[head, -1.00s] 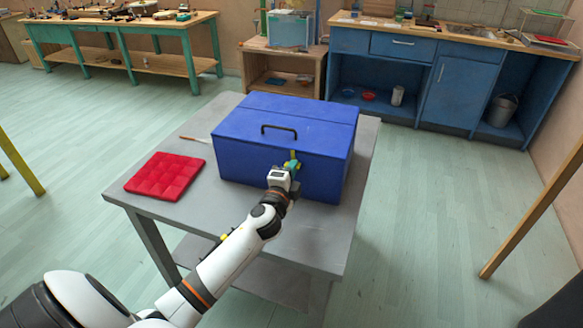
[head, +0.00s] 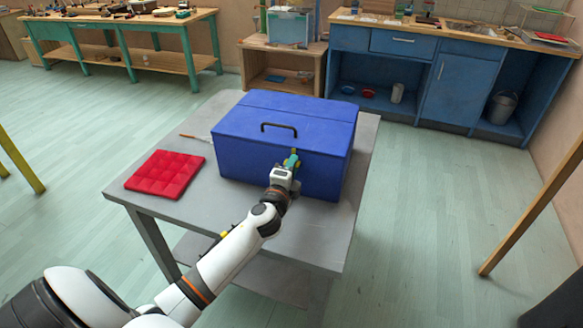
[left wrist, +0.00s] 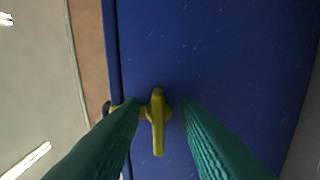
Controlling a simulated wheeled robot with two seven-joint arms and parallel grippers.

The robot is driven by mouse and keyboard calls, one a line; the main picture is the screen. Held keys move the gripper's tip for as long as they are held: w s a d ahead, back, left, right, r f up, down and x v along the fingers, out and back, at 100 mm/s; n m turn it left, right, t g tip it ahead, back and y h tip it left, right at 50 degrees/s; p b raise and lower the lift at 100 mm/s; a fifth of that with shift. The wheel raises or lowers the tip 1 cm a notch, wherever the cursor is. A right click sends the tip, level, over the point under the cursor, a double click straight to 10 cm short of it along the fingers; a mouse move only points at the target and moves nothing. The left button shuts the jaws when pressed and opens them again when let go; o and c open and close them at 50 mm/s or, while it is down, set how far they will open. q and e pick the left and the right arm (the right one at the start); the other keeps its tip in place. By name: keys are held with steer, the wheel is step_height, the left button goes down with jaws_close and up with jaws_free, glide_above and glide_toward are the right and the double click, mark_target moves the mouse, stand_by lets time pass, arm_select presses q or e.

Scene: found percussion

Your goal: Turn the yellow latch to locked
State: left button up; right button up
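The blue box (head: 262,154) with a black handle on its lid stands closed on the grey table. The yellow latch (left wrist: 157,120) is on the box's front face. In the left wrist view its lever points down the picture, and a short yellow arm reaches left across the dark edge line. My left gripper (head: 292,158) is at the box front and mostly covers the latch in the head view. Its two green fingers (left wrist: 162,104) are open, one on each side of the lever, with visible gaps. My right gripper is not in view.
A red cushion (head: 166,174) lies on the grey table (head: 205,215), left of the box. A thin stick (head: 194,137) lies behind it. Blue cabinets (head: 461,92) and a green workbench (head: 128,61) stand at the back. The table front is clear apart from my arm.

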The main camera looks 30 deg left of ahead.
arm_select(q)
steer(key=b+v, duration=0.1)
steer(key=v, duration=1.1)
steer(key=shift+s, duration=0.1)
stand_by(0.4)
